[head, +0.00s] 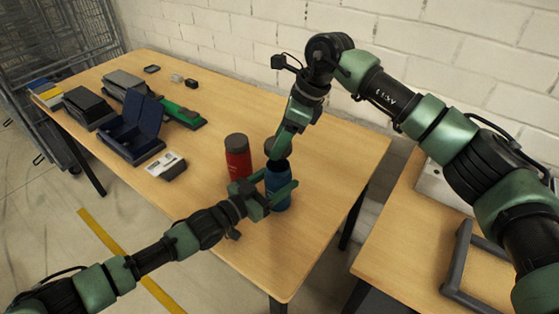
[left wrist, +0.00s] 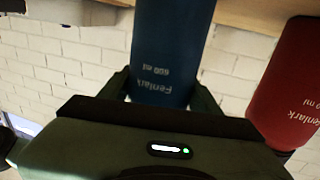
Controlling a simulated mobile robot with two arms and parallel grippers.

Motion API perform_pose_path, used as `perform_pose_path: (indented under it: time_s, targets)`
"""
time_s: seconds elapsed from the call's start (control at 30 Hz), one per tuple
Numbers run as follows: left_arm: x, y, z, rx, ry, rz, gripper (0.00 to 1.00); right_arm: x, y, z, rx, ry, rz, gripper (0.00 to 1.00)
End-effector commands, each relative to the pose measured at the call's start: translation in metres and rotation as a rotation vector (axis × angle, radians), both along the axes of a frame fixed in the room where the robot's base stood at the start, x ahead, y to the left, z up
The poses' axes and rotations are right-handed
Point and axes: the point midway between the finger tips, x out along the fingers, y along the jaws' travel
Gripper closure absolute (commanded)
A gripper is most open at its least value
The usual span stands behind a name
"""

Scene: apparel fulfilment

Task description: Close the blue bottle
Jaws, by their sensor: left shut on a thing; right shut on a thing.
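The blue bottle (head: 278,184) stands upright near the table's right side. My left gripper (head: 268,192) is shut around its body from the side. In the left wrist view, which looks upside down, the blue bottle (left wrist: 172,45) sits between the fingers of my left gripper (left wrist: 162,92). My right gripper (head: 281,146) points down above the bottle and is shut on a dark cap (head: 270,147). The cap is at the bottle's mouth, partly hidden by the fingers; I cannot tell whether it touches the neck.
A red bottle (head: 238,158) with a dark cap stands close on the left; it also shows in the left wrist view (left wrist: 290,85). An open blue case (head: 133,128), a white-labelled box (head: 166,166) and dark boxes lie farther left. The table's front right is clear.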

Motion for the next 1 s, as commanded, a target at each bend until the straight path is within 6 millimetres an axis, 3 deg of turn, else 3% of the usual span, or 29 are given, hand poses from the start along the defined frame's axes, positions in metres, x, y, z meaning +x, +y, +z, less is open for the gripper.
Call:
perform_pose_path:
  time_s: [0.2, 0.73, 1.0]
  targets:
    - [0.000, 0.000, 0.000, 0.000, 0.000, 0.000, 1.00, -0.001, 0.000, -0.031, 0.003, 0.002, 0.001, 0.86]
    - [0.000, 0.000, 0.000, 0.000, 0.000, 0.000, 1.00, 0.000, 0.000, -0.033, 0.004, 0.001, -0.001, 0.86]
    - [0.000, 0.000, 0.000, 0.000, 0.000, 0.000, 1.00, 0.000, 0.000, -0.046, 0.003, 0.002, -0.002, 0.86]
